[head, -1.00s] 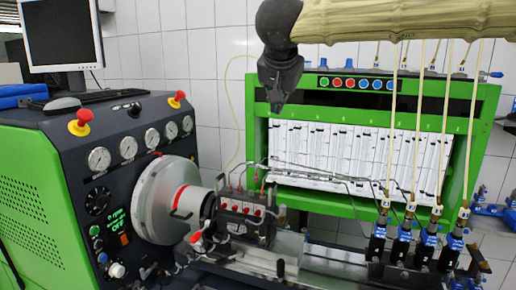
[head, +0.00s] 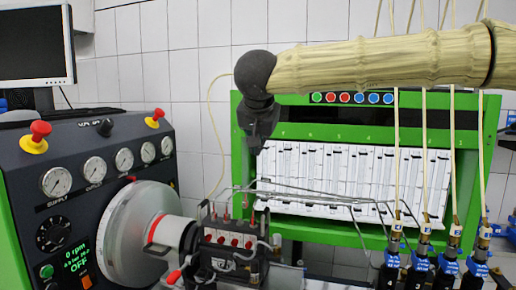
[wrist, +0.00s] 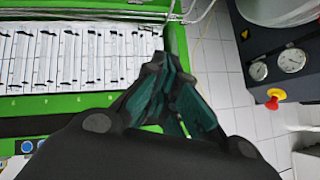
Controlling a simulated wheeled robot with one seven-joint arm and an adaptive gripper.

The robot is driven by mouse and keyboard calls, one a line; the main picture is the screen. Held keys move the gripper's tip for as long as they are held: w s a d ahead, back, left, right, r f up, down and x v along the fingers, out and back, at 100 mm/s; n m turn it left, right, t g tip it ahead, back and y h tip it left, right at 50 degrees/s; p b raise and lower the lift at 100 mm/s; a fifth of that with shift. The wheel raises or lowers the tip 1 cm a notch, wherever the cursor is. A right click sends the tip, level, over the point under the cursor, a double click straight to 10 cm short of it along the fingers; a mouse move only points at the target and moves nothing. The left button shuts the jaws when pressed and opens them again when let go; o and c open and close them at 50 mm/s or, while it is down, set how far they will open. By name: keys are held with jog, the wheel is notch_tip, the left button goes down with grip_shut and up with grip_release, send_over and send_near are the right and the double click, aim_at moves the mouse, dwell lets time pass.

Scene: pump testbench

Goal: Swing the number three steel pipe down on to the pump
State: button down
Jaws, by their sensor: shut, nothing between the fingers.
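The pump (head: 232,246) is a dark block with red fittings, beside the large grey flywheel at lower centre. Thin grey steel pipes (head: 305,194) run from above the pump to the injectors on the right. They overlap, so I cannot tell which is number three or which ends touch the pump. My gripper (head: 254,143) hangs fingers down above the pipes and pump, apart from them, in front of the white gauge panel. In the wrist view my gripper's dark fingers (wrist: 170,40) are together and empty, with thin pipes (wrist: 190,12) at the top edge.
Several blue-black injectors (head: 421,265) with cream hoses stand at right. The green frame (head: 330,226) with its white panel (head: 350,180) rises behind. The console (head: 95,195) with gauges and red knobs stands left, next to the flywheel (head: 130,240).

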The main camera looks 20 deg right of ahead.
jog(key=x, duration=0.3)
jog(key=f+p+x, duration=0.1)
jog(key=x, duration=0.2)
jog(key=s+a+p+x, duration=0.1)
jog(key=x, duration=0.3)
jog(key=shift+w+f, duration=0.1)
jog(key=shift+f, duration=0.1)
jog(key=shift+a+f, duration=0.15)
jog(key=shift+f, duration=0.5)
